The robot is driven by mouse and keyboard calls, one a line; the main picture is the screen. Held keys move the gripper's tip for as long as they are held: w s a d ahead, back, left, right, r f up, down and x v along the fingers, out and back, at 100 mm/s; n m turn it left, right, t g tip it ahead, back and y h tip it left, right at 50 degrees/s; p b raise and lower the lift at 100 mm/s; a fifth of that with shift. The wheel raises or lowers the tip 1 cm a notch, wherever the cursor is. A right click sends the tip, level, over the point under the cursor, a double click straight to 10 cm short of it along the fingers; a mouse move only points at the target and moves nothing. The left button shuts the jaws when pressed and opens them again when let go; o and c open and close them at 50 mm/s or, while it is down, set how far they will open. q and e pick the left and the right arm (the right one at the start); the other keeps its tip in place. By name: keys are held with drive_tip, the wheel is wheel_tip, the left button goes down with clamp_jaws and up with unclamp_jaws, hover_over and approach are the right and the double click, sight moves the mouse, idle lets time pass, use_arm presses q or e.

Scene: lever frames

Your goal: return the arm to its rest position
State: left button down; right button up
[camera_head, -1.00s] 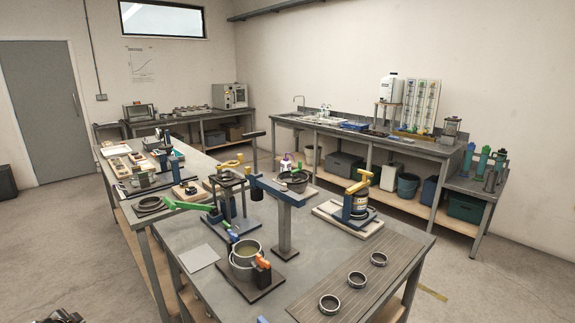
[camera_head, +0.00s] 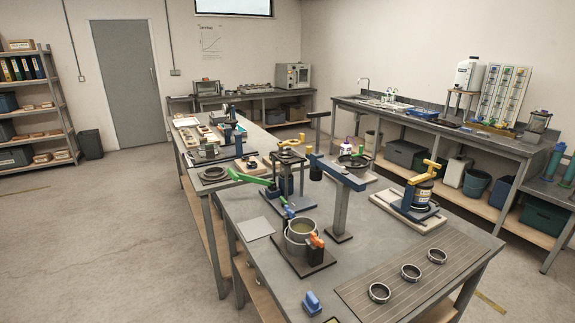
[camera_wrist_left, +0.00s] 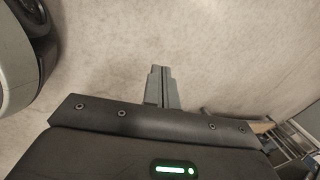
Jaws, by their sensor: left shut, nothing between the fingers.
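My left gripper (camera_wrist_left: 161,72) shows in the left wrist view. Its two grey fingers are together with nothing between them, and bare floor lies beyond them. A small part of the table frame and shelf shows at the lower right of that view, apart from the fingers. Neither arm shows in the head view, and my right gripper is in no view.
Open floor (camera_head: 90,240) lies left. A shelf rack (camera_head: 45,95) and bin (camera_head: 91,144) stand beyond.

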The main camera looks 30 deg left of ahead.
use_arm(q)
drive_tip(key=d+f+h, duration=0.1)
drive_tip(key=d+f, duration=0.1)
drive_tip(key=d, duration=1)
drive_tip(key=s+d+f+n+h, duration=0.1)
drive_tip(key=d+f+h, duration=0.1)
drive_tip(key=d, duration=1)
drive_tip(key=shift+d, duration=0.35)
